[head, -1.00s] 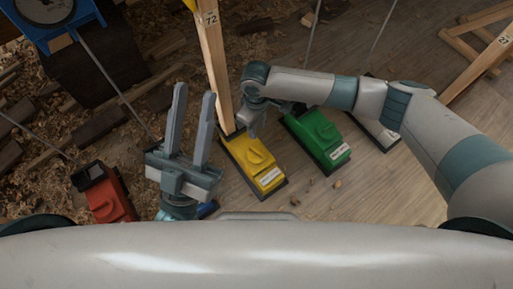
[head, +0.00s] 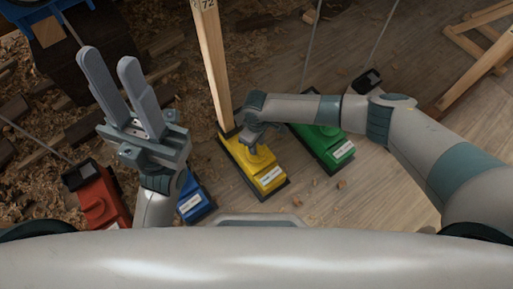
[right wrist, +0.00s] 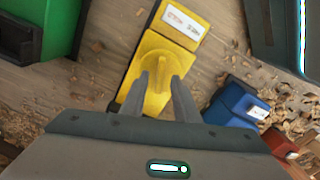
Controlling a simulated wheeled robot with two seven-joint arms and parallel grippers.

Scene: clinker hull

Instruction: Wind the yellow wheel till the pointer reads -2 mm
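The yellow wheel (right wrist: 155,68) is a round knob with a raised ridge on a yellow box (head: 268,178), which carries a white label. The box also shows in the right wrist view (right wrist: 187,28). My right gripper (head: 254,146) is over the wheel; in the right wrist view its two fingers (right wrist: 160,78) are apart, in front of the wheel, and contact cannot be told. My left gripper (head: 108,58) is open and empty, raised at the left. No pointer or scale can be read; only the lower edge of a blue housing (head: 20,40) shows at top left.
A green box (head: 325,146) stands right of the yellow one; a blue box (head: 197,198) and a red box (head: 97,203) stand left. A wooden post (head: 213,70) marked 72 rises behind the yellow box. Wood shavings cover the left floor.

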